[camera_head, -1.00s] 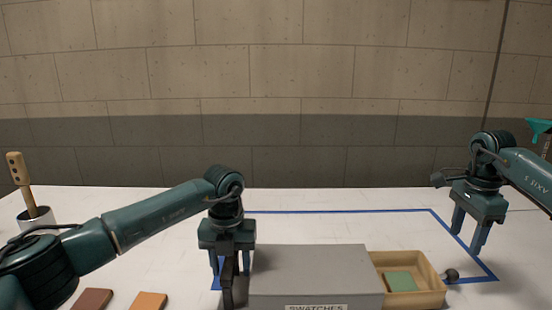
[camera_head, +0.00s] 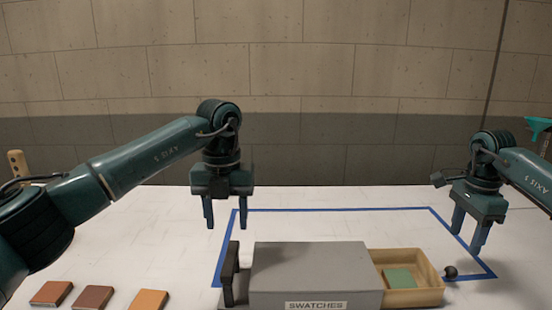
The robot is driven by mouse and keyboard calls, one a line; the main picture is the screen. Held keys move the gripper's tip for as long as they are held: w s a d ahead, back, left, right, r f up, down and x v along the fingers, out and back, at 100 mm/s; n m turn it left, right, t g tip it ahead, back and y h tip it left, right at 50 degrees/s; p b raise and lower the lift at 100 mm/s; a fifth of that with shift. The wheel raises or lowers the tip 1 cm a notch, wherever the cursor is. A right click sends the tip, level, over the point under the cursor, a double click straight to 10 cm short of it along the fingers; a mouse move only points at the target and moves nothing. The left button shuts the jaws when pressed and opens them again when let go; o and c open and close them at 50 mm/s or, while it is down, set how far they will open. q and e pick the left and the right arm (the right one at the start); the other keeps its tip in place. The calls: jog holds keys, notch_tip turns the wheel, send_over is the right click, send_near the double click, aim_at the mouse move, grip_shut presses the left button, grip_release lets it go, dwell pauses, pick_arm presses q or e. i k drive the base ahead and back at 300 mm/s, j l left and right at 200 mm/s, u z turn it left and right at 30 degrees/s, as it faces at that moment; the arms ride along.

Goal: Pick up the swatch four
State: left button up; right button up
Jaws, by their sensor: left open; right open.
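A green swatch (camera_head: 398,280) lies in the open wooden drawer (camera_head: 432,297) at the right end of a grey box (camera_head: 310,268) labelled SWATCHES. Three more swatches lie in a row at the lower left: a reddish-brown one (camera_head: 52,293), a dark brown one (camera_head: 93,296) and an orange one (camera_head: 149,300). No number shows on any swatch. My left gripper (camera_head: 224,222) is open and empty, above the table behind the box's left end. My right gripper (camera_head: 466,242) is open and empty, behind and to the right of the drawer.
A dark upright handle (camera_head: 231,266) stands at the box's left end. A black knob (camera_head: 450,272) is at the drawer's right end. Blue tape (camera_head: 340,209) outlines an area on the white table. A wooden handle (camera_head: 17,165) shows at far left, partly hidden by my arm.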

aim_at(400, 278)
jog(key=k, duration=0.95)
